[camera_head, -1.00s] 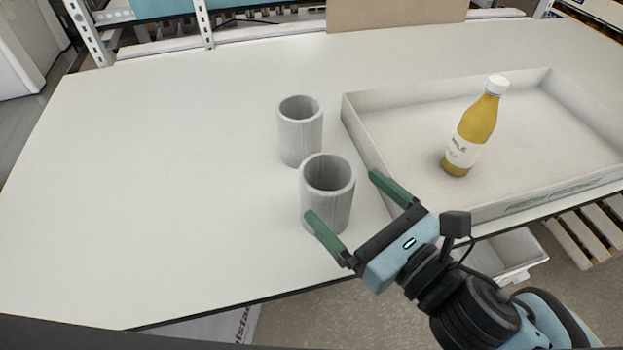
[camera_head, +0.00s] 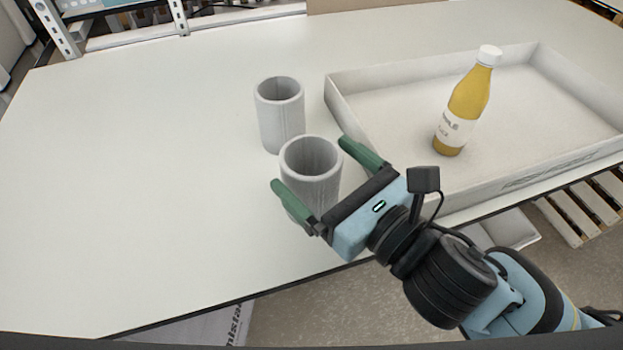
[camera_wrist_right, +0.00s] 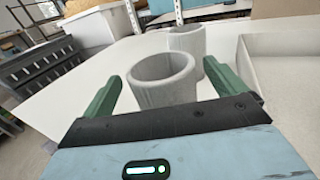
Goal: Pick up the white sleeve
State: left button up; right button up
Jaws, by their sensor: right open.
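Two whitish-grey hollow sleeves stand upright on the white table. The near sleeve (camera_head: 311,165) stands between the two green fingers of my right gripper (camera_head: 309,163), which is open; I cannot tell whether either finger touches it. In the right wrist view the near sleeve (camera_wrist_right: 163,78) shows between the fingertips (camera_wrist_right: 159,82), its open top visible. The far sleeve (camera_head: 280,115) stands just behind and to the left; it also shows in the right wrist view (camera_wrist_right: 188,41), partly hidden by the near one. My left gripper is not in view.
A shallow white tray (camera_head: 345,112) stands to the right, holding a yellow bottle (camera_head: 464,104) with a white cap. The table (camera_head: 130,170) is clear on the left. Its front edge runs below my right gripper.

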aim_at(295, 148)
jog(key=shift+x, duration=2)
jog(key=shift+f, duration=0.1)
jog(key=c, duration=0.7)
